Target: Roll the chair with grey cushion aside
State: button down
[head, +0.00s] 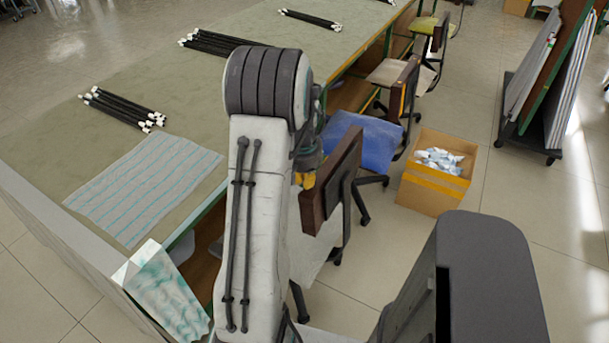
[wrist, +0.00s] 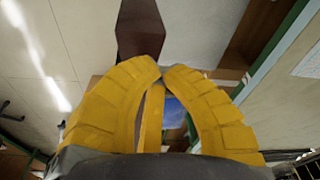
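The nearest chair has a dark brown backrest (head: 335,187) and a pale grey seat (head: 308,245), partly hidden by my arm. It stands beside the long table, its backrest toward the aisle. My gripper's yellow fingers (head: 305,180) show just past my arm, left of that backrest; most of the gripper is hidden there. In the wrist view the fingertips of my gripper (wrist: 162,67) come together, with nothing seen held between them. A dark brown panel (wrist: 140,30), apparently a chair backrest, lies just beyond the tips; whether they touch it I cannot tell.
A chair with a blue cushion (head: 365,142) stands just behind, then one with a beige seat (head: 390,73) and one with a yellow-green seat (head: 425,25). A cardboard box (head: 432,195) stands right of them. The table (head: 50,150) fills the left. Open floor (head: 540,190) lies right.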

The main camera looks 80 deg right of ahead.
jog(key=shift+a+f+p, duration=0.2)
jog(key=shift+p, duration=0.4)
jog(key=shift+f+b, duration=0.55)
jog(key=shift+b, duration=0.25)
jog(key=shift+a+f, duration=0.1)
jog(key=shift+f, duration=0.05)
jog(key=shift+s+f+b, duration=0.1)
jog(key=shift+b, duration=0.25)
